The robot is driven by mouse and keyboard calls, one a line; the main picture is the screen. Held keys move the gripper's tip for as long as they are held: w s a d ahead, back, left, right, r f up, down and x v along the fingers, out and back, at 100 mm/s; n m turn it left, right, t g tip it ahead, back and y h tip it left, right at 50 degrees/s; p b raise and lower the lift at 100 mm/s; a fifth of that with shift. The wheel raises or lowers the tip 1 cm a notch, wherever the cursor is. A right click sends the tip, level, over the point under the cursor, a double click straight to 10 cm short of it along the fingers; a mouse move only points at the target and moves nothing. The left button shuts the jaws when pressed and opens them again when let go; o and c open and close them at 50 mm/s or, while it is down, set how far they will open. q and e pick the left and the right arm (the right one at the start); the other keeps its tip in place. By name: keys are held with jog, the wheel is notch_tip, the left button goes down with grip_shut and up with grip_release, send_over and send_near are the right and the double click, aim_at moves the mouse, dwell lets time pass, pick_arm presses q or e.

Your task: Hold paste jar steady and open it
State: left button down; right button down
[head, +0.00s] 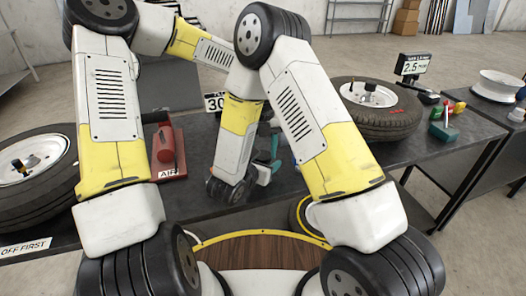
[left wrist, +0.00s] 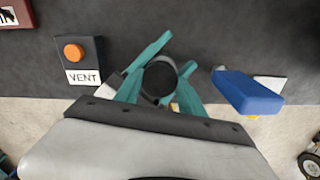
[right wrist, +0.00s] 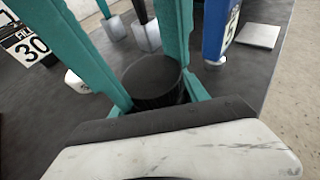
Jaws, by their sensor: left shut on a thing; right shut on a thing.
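The paste jar shows as a dark round top (left wrist: 159,78) in the left wrist view. The teal fingers of my left gripper (left wrist: 158,75) stand on either side of it, shut on the jar. In the right wrist view the black round lid (right wrist: 152,78) lies between the teal fingers of my right gripper (right wrist: 145,70), which is shut on it. The jar's body is mostly hidden below the lid.
A box with an orange button (left wrist: 74,52) marked VENT and a blue-handled thing (left wrist: 248,92) flank the jar. A red AIR tool (head: 166,148) lies on the dark bench. A FILL 30 sign (right wrist: 25,45) is nearby.

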pick_arm(q)
jog(key=c, duration=0.8)
grip_release()
jog(key=shift+c, duration=0.2)
jog(key=shift+o, duration=0.7)
jog(key=shift+a, duration=0.1)
pick_arm(e)
jog(key=shift+d, duration=0.1)
